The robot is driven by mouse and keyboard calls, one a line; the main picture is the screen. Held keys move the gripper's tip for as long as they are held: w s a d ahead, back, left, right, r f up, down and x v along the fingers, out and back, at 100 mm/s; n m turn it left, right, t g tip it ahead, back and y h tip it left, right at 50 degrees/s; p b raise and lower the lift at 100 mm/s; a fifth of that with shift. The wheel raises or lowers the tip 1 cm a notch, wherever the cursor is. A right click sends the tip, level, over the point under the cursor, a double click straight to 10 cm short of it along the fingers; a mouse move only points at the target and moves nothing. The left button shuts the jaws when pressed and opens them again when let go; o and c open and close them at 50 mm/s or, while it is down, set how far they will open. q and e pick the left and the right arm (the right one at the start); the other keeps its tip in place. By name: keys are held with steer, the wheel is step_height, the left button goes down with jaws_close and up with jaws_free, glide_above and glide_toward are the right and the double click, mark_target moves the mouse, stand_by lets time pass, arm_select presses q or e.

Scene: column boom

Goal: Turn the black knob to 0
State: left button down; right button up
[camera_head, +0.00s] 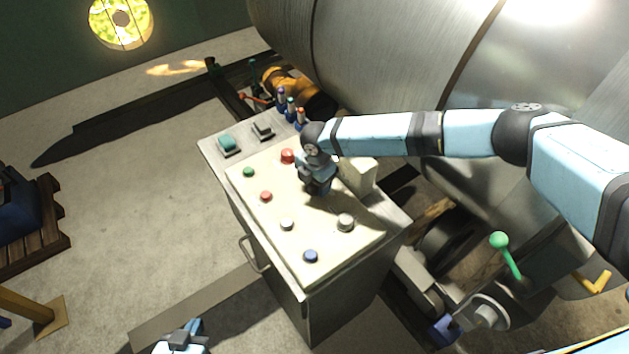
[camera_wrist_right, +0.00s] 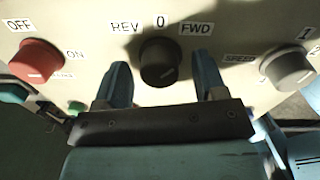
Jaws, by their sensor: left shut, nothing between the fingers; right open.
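The black knob (camera_wrist_right: 160,64) sits on the cream panel (camera_wrist_right: 100,58) under the labels REV, 0 and FWD in the right wrist view. A short pale mark shows on its face toward the lower right; its exact setting is hard to read. My right gripper (camera_wrist_right: 163,76) is open, one finger on each side of the knob; I cannot tell whether they touch it. In the head view my right gripper (camera_head: 318,190) is over the panel and hides the knob. My left gripper (camera_head: 184,338) is shut and empty at the bottom edge, away from the cabinet.
A red OFF/ON knob (camera_wrist_right: 37,61) is left of the black knob, and a grey SPEED knob (camera_wrist_right: 288,66) is right. Several small buttons, including a blue one (camera_head: 310,256), dot the panel. A large metal drum (camera_head: 370,60) stands behind.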

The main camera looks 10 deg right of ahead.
steer(key=shift+f, duration=0.4)
steer(key=c, duration=0.9)
steer(key=n+b, duration=0.1)
steer(key=n, duration=0.2)
steer(key=shift+f+n+b, duration=0.1)
steer(key=shift+n+b, duration=0.2)
steer(key=n+b, duration=0.1)
steer(key=n, duration=0.4)
